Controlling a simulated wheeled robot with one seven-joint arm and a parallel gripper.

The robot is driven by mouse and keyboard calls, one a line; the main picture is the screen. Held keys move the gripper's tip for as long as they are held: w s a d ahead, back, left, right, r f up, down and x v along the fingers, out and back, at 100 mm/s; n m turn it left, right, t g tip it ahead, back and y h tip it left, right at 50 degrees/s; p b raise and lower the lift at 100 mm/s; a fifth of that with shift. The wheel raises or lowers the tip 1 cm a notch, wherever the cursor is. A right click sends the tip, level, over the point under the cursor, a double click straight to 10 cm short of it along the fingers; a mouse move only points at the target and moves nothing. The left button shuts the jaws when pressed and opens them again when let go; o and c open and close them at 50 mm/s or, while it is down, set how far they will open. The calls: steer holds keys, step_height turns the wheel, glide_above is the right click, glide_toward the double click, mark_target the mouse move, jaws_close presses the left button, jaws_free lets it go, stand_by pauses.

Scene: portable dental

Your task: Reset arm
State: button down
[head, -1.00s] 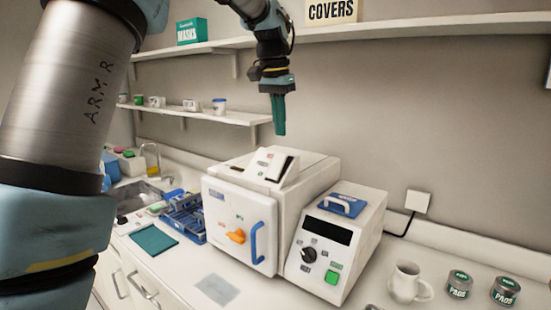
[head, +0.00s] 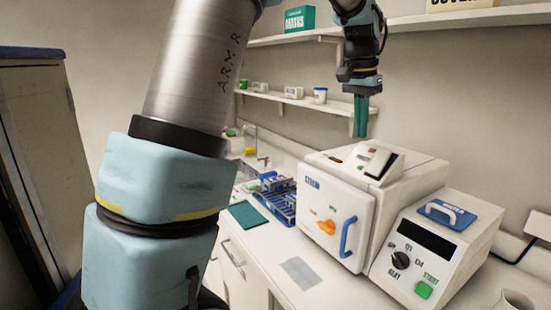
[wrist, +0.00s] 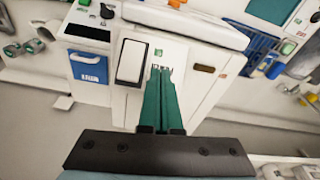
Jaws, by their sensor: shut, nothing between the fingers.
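My gripper (head: 361,117) hangs from my arm in the head view, fingers pointing down, above the back of the white sterilizer box (head: 338,207). Its green fingers are shut together with nothing between them. In the wrist view my gripper (wrist: 161,72) shows its closed fingers over the top of the white box (wrist: 200,62). The fingers look apart from the box, though the exact gap is hard to tell. My large arm link crosses the left half of the head view and hides part of the room.
A control unit (head: 435,245) with dial and green button stands right of the box. A blue rack (head: 277,199) and teal mat (head: 250,215) lie left on the counter. Wall shelves (head: 290,99) run behind my gripper. A grey sheet (head: 300,272) lies in front of the box.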

steer(key=s+a+f+n+b, duration=0.15)
steer(key=a+f+n, duration=0.35)
steer(key=a+f, duration=0.9)
steer(key=s+a+f+n+b, duration=0.1)
steer(key=s+a+f, duration=0.3)
steer(key=a, duration=0.4)
steer(key=s+a+f+n+y+b, duration=0.1)
steer(key=s+a+f+n, duration=0.2)
steer(key=s+a+f, duration=0.2)
steer(key=s+a, duration=0.2)
steer(key=a, duration=0.1)
steer(key=shift+s+a+f+t+b, duration=0.2)
steer(key=shift+a+t+b, duration=0.1)
steer(key=shift+a, duration=0.1)
steer(key=w+d+r+n+t+h+b, duration=0.2)
steer(key=w+d+r+n, duration=0.1)
steer(key=w+d+r, duration=0.3)
steer(key=s+d+r+n+h+b, duration=0.1)
steer(key=d+r+n+h, duration=0.1)
steer(key=d+r, duration=0.7)
steer(key=s+d+r+n+t+h+b, duration=0.1)
steer(key=d+r+h, duration=0.3)
steer(key=d+r, duration=0.5)
step_height(320, 180, up, 3)
steer(key=shift+r+n+h+b, duration=0.2)
steer(key=shift+n+h+b, duration=0.2)
steer(key=shift+n, duration=0.3)
